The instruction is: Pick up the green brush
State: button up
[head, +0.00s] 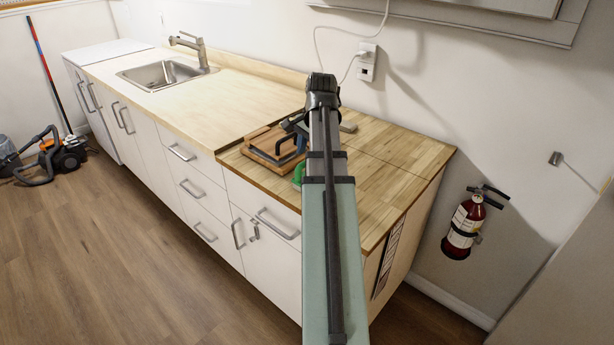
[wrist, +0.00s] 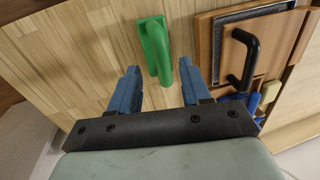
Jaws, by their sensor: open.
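The green brush (wrist: 155,50) lies on the wooden countertop, its rounded green body pointing toward my gripper in the wrist view. In the head view only a small green part (head: 298,173) shows beside my arm; the rest is hidden. My gripper (wrist: 160,72) is open, with its two blue fingers apart and nothing held. The near end of the brush appears between the fingertips in the wrist view; I cannot tell how far above or below it they are. In the head view my arm largely hides the gripper.
A wood-framed board (wrist: 205,45) with a black handle (wrist: 242,60) lies right of the brush. Blue items and a yellow block (wrist: 270,92) sit near my right finger. The head view shows a sink (head: 165,75) and clear counter at left, and a fire extinguisher (head: 464,225) at right.

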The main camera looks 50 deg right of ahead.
aim_at(296, 181)
jog(key=shift+w+d+f, duration=0.1)
jog(key=shift+w+f, duration=0.1)
jog(key=shift+f, duration=0.7)
jog(key=shift+w+a+f, duration=0.1)
jog(key=shift+w+f, duration=0.15)
jog(key=shift+f, duration=0.6)
jog(key=shift+w+d+f, duration=0.1)
jog(key=shift+w+f, duration=0.1)
jog(key=shift+f, duration=0.7)
jog(key=shift+c, duration=0.5)
grip_shut()
